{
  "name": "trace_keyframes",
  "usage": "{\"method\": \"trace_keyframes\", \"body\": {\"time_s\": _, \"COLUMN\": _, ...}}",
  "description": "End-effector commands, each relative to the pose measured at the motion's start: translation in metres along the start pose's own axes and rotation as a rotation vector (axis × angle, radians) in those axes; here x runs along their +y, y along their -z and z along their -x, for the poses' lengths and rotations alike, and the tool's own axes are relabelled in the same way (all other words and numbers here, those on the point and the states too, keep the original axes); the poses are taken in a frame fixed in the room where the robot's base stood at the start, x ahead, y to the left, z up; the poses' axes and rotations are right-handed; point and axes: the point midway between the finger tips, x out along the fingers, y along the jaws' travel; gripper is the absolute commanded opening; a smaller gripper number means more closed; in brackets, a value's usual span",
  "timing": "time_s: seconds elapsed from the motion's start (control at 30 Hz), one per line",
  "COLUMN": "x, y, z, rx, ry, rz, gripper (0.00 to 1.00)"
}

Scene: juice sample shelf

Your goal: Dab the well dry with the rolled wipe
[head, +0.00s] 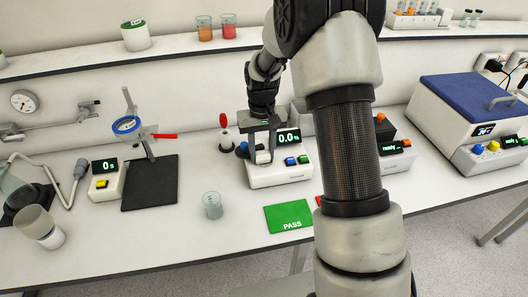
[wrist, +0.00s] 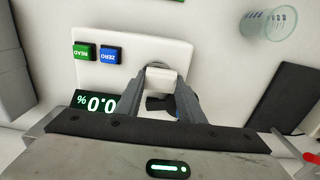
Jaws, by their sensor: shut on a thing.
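My gripper (head: 262,157) is over the left part of the white meter (head: 280,178), its fingers pointing down. It is shut on a small white roll, the rolled wipe (wrist: 162,74), which shows between the fingertips in the wrist view. The meter's display (head: 289,136) reads 0.0 %, and it has green and blue buttons (head: 297,160). The meter (wrist: 135,45) also fills the middle of the wrist view. The well is hidden by the fingers and the roll. I cannot tell whether the roll touches the meter.
A dark part with blue (head: 242,150) is beside the gripper, with a red-topped item (head: 223,121) behind. A clear beaker (head: 212,204) and a green PASS card (head: 288,216) lie in front. A black mat (head: 150,183) and clamp stand (head: 137,125) are left.

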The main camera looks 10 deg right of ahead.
Motion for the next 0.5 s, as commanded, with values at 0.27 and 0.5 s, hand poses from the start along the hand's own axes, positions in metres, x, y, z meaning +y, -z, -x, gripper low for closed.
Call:
{"method": "trace_keyframes", "body": {"time_s": 0.27, "x": 0.001, "y": -0.001, "z": -0.003, "rx": -0.003, "ry": 0.002, "rz": 0.001, "gripper": 0.14}}
{"method": "trace_keyframes", "body": {"time_s": 0.5, "x": 0.010, "y": -0.001, "z": -0.002, "rx": -0.004, "ry": 0.000, "rz": -0.001, "gripper": 0.14}}
